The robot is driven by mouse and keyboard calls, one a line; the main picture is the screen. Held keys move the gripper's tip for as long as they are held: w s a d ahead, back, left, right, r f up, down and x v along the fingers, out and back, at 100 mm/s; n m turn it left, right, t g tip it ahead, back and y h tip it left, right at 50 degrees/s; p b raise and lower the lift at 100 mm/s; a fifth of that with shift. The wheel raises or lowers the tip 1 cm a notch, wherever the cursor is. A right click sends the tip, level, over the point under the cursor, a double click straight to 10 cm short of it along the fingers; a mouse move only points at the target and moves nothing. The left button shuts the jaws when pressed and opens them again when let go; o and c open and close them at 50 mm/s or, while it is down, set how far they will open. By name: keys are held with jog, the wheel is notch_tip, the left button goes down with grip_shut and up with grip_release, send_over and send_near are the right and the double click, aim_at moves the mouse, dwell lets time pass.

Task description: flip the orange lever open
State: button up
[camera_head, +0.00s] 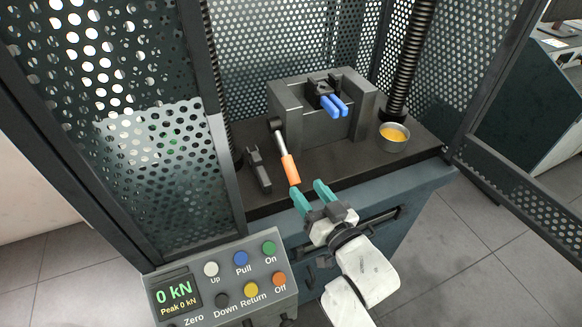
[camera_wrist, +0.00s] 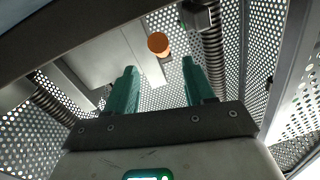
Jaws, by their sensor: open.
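The orange lever (camera_head: 290,170) has a metal shaft and an orange grip. It sticks out from the left side of the grey clamp block (camera_head: 287,108) and slants down toward the front in the head view. My gripper (camera_head: 310,193) has teal fingers and is open, just in front of the lever's end. In the head view the left finger is close to the grip's tip; I cannot tell whether they touch. In the wrist view the round orange end (camera_wrist: 158,43) shows ahead, between and beyond the open fingertips of my gripper (camera_wrist: 158,68).
A blue-handled part (camera_head: 333,105) sits in the clamp block. A bowl with yellow contents (camera_head: 393,137) stands at right and a dark tool (camera_head: 258,168) at left. Perforated guards (camera_head: 150,150) flank the bench. A control panel (camera_head: 222,285) reading 0 kN stands front left.

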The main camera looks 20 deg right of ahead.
aim_at(296, 176)
jog(key=w, duration=0.5)
jog(key=w+a+p, duration=0.1)
jog(key=w, duration=0.2)
jog(key=shift+w, duration=0.35)
grip_shut()
